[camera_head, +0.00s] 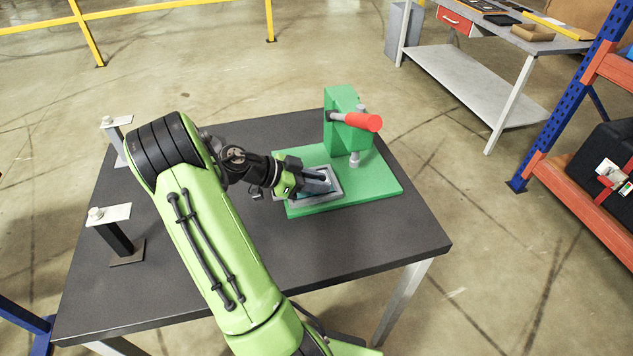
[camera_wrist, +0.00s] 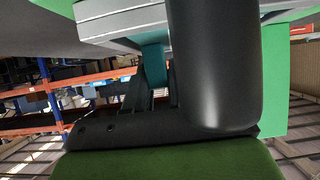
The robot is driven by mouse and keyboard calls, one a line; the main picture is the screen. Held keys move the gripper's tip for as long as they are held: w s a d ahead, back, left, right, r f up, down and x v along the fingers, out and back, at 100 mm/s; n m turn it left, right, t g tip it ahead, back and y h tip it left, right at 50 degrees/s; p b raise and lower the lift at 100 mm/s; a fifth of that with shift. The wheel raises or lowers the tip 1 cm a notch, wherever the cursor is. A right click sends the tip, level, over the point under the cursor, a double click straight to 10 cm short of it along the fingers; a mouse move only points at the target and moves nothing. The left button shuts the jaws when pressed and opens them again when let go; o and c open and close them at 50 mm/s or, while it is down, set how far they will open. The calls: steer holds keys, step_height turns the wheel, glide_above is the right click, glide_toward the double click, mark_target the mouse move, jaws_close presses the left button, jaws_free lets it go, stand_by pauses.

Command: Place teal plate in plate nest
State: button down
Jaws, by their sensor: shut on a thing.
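The plate nest (camera_head: 337,197) is a grey rectangular frame on a green base plate (camera_head: 375,186) on the dark table. My gripper (camera_head: 319,182) is directly over the nest, reaching in from the left, with its fingers low at the frame. In the wrist view a black finger (camera_wrist: 213,70) fills the middle. A teal piece, the teal plate (camera_wrist: 153,65), shows beside it, with my gripper shut on it. Grey nest layers (camera_wrist: 120,22) are close against it. Most of the plate is hidden by the fingers, so I cannot tell whether it is seated.
A green block (camera_head: 342,122) with a red handle (camera_head: 362,121) rises at the back of the base. Two posts with pale top plates (camera_head: 108,214) stand at the table's left side. The table's front right (camera_head: 385,235) is clear. A workbench and a rack stand farther right.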

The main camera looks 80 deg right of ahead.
steer(key=shift+f, duration=0.1)
steer(key=c, duration=1)
jaws_free()
steer(key=shift+o, duration=0.2)
